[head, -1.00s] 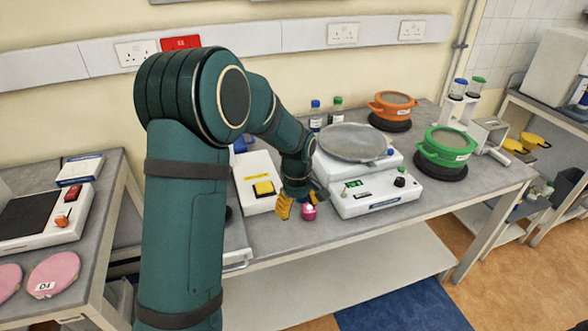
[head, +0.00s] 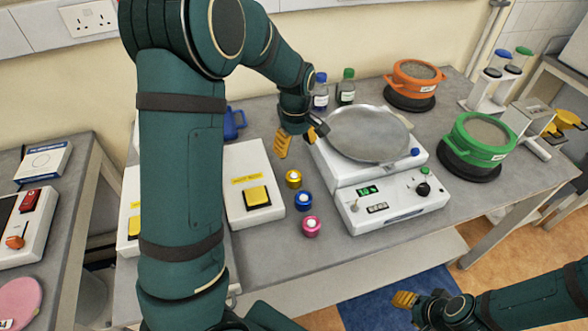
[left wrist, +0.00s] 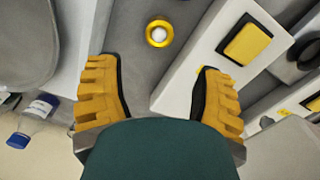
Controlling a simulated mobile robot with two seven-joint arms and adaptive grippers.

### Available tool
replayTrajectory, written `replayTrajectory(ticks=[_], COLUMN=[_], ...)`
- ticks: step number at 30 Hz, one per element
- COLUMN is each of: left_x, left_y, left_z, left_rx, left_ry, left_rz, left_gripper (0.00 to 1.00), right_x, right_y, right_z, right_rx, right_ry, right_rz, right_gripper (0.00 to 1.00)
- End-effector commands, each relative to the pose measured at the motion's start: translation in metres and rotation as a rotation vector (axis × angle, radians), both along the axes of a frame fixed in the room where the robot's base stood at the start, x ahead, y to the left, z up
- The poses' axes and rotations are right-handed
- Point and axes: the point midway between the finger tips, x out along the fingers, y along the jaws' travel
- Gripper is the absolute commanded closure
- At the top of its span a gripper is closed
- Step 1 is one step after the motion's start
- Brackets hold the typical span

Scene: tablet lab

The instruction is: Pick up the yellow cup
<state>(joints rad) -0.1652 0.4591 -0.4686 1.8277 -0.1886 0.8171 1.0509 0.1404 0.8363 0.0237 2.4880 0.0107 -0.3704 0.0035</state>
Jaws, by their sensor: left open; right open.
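A small yellow cup (head: 293,178) with a white round piece in its top stands on the grey bench, behind a blue cup (head: 303,201) and a pink cup (head: 311,226). My left gripper (head: 301,138) is open and empty, behind the yellow cup and apart from it. In the left wrist view the yellow cup (left wrist: 159,33) shows beyond the fingertips, in the gap between the spread yellow fingers (left wrist: 160,85). My right gripper (head: 408,299) is open at the lower right, in front of the bench, with nothing visible in it.
A white box with a yellow button (head: 257,197) stands left of the cups. A white device with a round metal plate (head: 367,134) stands to their right. Bottles (head: 346,87), an orange pot (head: 414,76) and a green pot (head: 478,140) stand farther back and right.

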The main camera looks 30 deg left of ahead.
Motion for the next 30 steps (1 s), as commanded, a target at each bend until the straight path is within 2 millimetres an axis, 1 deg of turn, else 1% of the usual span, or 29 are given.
replayTrajectory(ticks=[2, 5, 9, 13, 16, 23, 26, 30], left_x=[-0.001, -0.001, -0.001, -0.001, 0.000, 0.000, 0.000, 0.001], left_y=[0.000, 0.000, 0.000, 0.000, 0.000, 0.001, 0.002, 0.003], left_z=[-0.007, -0.024, -0.052, -0.072, -0.081, -0.092, -0.104, -0.126], left_rx=[-0.001, 0.000, -0.001, -0.001, 0.000, 0.000, -0.001, 0.000], left_ry=[0.004, 0.006, 0.006, 0.005, 0.002, 0.002, 0.005, 0.007], left_rz=[0.000, 0.001, 0.001, 0.000, 0.000, 0.000, 0.001, 0.000], left_gripper=[0.33, 0.33, 0.33, 0.33, 0.33, 0.33, 0.33, 0.33], right_x=[0.000, 0.000, 0.000, 0.000, 0.000, 0.000, 0.000, 0.000], right_y=[0.000, 0.000, 0.000, 0.000, 0.000, 0.000, 0.000, 0.000], right_z=[-0.001, -0.003, -0.007, -0.009, -0.009, -0.010, -0.011, -0.012], right_rx=[-0.001, -0.001, -0.002, -0.002, -0.002, -0.002, -0.002, -0.002], right_ry=[0.001, 0.001, 0.002, 0.002, 0.001, 0.001, 0.000, 0.000], right_rz=[-0.001, -0.001, -0.001, -0.001, -0.001, -0.001, 0.000, 0.000], right_gripper=[0.53, 0.53, 0.53, 0.53, 0.53, 0.53, 0.53, 0.53])
